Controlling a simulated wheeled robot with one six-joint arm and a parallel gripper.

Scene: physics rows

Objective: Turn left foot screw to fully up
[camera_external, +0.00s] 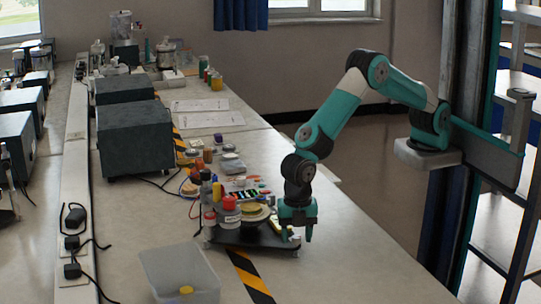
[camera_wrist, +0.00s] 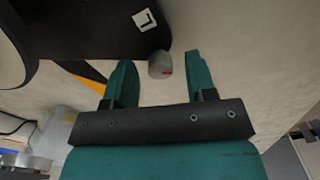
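The left foot screw (camera_wrist: 160,66) is a small grey round knob with a red mark, at the edge of a black base plate (camera_wrist: 80,28) in the wrist view. A white label with an "L" (camera_wrist: 144,19) lies on the plate beside it. My gripper (camera_wrist: 159,58) is open, its teal fingers on either side of the knob with gaps; depth is hard to judge. In the external view my gripper (camera_external: 298,232) points down at the right end of the black plate (camera_external: 232,237) and hides the knob there.
Bottles with red lids (camera_external: 229,212) and a round yellow-topped item (camera_external: 255,212) crowd the plate left of my gripper. A clear bin (camera_external: 180,272) stands at the front, beside yellow-black tape (camera_external: 250,279). The bench to the right (camera_external: 350,255) is free.

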